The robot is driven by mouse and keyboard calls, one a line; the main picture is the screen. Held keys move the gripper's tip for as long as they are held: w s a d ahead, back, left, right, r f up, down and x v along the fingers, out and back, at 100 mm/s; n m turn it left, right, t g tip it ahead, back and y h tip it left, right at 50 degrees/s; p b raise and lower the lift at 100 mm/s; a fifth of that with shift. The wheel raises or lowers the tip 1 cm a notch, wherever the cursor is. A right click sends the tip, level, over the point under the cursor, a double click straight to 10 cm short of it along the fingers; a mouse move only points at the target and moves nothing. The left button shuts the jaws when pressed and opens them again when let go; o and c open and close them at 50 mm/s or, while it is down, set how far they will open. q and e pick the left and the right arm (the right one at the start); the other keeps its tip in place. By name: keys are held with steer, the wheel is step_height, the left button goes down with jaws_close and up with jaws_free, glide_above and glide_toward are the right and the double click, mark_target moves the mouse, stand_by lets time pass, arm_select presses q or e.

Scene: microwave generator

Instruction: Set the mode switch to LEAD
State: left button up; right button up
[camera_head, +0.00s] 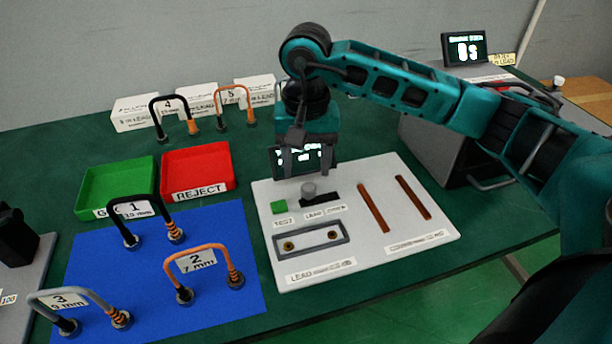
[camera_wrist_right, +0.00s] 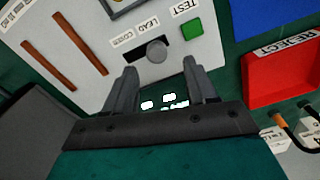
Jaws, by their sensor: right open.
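The mode switch is a grey round knob (camera_head: 308,190) on a black slotted base on the white panel (camera_head: 440,226), behind small labels LEAD and one that looks like COVER. The knob stands at the left part of the base, and the black base shows to its right. In the right wrist view the knob (camera_wrist_right: 156,50) is just beyond the fingertips, on the LEAD side of the base. My right gripper (camera_head: 300,170) is open, pointing down, just behind and above the knob, with nothing between its fingers (camera_wrist_right: 162,78). My left gripper is not in view.
A green TEST button (camera_head: 278,207) is left of the knob. Two brown strips (camera_head: 373,207) lie on the panel's right. A lit display (camera_head: 285,160) is behind the gripper. Red (camera_head: 200,160) and green (camera_head: 118,185) trays and a blue mat (camera_head: 215,290) with numbered handles are left.

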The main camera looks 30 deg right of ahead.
mark_target(306, 187)
step_height(306, 187, up, 8)
stand_by(0.7)
